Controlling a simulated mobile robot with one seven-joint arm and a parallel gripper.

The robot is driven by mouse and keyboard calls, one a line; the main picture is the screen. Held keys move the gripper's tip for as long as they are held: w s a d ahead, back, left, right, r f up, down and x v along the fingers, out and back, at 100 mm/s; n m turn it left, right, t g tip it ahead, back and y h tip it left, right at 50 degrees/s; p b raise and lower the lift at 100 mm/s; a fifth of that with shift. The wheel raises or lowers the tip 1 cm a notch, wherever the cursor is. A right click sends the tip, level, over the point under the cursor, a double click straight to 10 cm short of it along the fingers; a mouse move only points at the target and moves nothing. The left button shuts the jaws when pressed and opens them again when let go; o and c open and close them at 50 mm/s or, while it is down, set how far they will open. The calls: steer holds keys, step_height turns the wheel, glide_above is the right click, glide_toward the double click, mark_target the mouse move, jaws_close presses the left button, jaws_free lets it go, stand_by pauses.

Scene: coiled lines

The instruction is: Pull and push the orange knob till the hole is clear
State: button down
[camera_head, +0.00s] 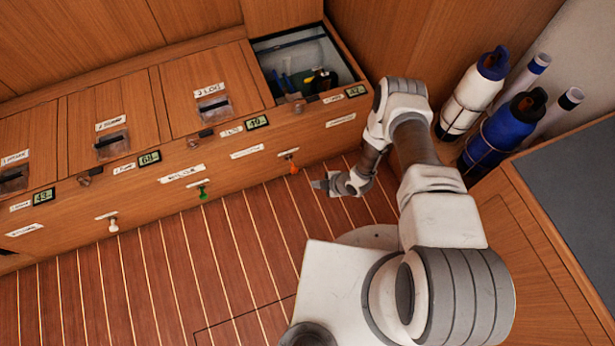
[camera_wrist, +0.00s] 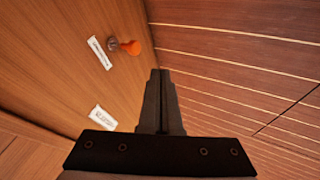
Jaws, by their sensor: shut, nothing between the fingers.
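The orange knob (camera_head: 294,169) sticks out low on the front of the wooden locker, under a small white label. In the wrist view the orange knob (camera_wrist: 130,47) shows with a grey metal stem on the wood panel, left of and beyond my fingertips. My gripper (camera_head: 318,184) is shut and empty, to the right of the knob and apart from it. In the wrist view my gripper (camera_wrist: 160,72) has its two dark fingers together. I cannot make out the hole in either view.
A green knob (camera_head: 203,192) and a white knob (camera_head: 113,226) stick out further left. An open compartment (camera_head: 300,65) holds several items above. A white bottle (camera_head: 472,95) and a blue bottle (camera_head: 500,130) stand at right. The striped floor before the locker is free.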

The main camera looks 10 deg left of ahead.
steer(key=w+a+f+b, duration=0.5)
steer(key=a+f+b, duration=0.1)
steer(key=a+f, duration=0.1)
steer(key=shift+w+a+f+b, duration=0.3)
steer(key=shift+w+f+b, duration=0.1)
